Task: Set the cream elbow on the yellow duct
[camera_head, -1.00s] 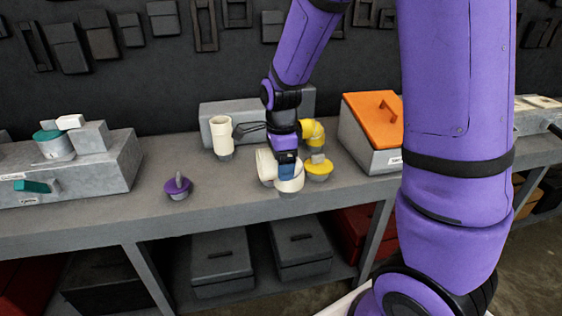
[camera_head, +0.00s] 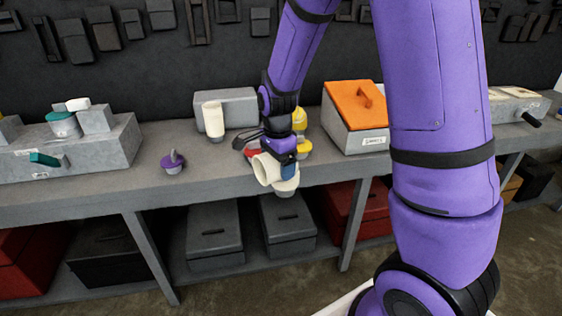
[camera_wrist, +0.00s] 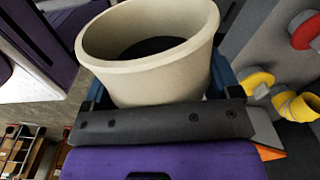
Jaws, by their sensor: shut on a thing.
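My gripper (camera_head: 284,163) is shut on the cream elbow (camera_head: 268,172) and holds it near the bench's front edge. In the wrist view the elbow's wide round mouth (camera_wrist: 150,85) fills the top middle, between the blue fingers. A yellow elbow-shaped duct piece (camera_head: 299,119) stands behind my gripper, partly hidden by the wrist. A lower yellow piece (camera_head: 305,147) stands in front of it. Both show at the right of the wrist view, as a curved yellow piece (camera_wrist: 298,103) and a smaller yellow one (camera_wrist: 256,81). I cannot tell which one is the yellow duct.
A red piece (camera_head: 252,151) lies just left of my wrist. A cream upright pipe (camera_head: 213,119), a purple knobbed cap (camera_head: 172,162) and an orange-lidded box (camera_head: 355,115) stand on the bench (camera_head: 215,178). Bench room is clear between the purple cap and the elbow.

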